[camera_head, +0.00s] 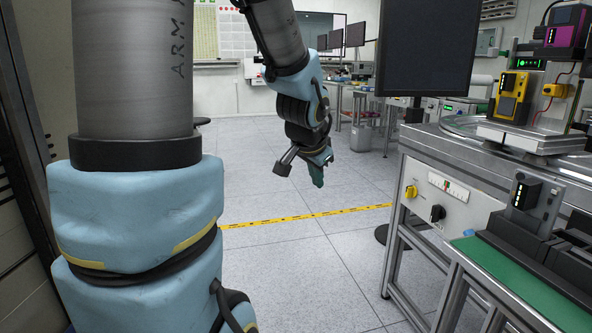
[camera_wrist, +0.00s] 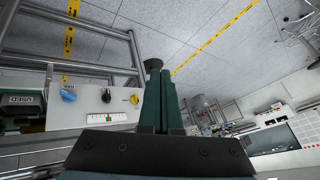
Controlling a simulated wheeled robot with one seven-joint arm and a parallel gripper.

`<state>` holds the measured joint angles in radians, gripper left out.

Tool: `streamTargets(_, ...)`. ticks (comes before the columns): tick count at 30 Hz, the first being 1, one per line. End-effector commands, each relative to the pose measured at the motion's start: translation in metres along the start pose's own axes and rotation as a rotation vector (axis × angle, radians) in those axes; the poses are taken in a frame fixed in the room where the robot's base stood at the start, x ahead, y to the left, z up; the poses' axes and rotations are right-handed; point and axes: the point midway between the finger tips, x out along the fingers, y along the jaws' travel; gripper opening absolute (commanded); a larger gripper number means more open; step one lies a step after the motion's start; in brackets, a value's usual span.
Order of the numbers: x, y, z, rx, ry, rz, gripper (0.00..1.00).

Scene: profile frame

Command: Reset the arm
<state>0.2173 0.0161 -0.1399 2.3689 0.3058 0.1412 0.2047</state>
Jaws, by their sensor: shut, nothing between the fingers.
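My gripper (camera_head: 318,178) hangs in the middle of the head view, below my raised and bent arm, over the open floor. Its green fingers point down and are together, with nothing between them. The wrist view shows the fingers (camera_wrist: 163,98) closed side by side in front of a dark mount. The gripper touches nothing and stands left of the workbench, apart from it.
A workbench (camera_head: 437,196) with knobs and a gauge stands at the right. A green surface (camera_head: 522,289) with black fixtures lies nearer. A dark monitor (camera_head: 425,50) rises behind the bench. Yellow tape (camera_head: 300,217) crosses the clear tiled floor (camera_head: 290,270). A dark frame edges the left.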

Motion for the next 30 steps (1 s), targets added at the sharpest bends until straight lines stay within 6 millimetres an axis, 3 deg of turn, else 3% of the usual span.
streamTargets(1, 0.002, -0.003, 0.032, -0.102, -0.076, 0.009, 0.0)
streamTargets(3, 0.003, -0.002, 0.07, -0.235, -0.167, 0.022, 0.0)
streamTargets(12, -0.018, 0.032, 0.193, -0.742, -0.503, 0.072, 0.0)
streamTargets(30, -0.133, -0.014, 0.118, -0.73, -0.493, 0.071, 0.0)
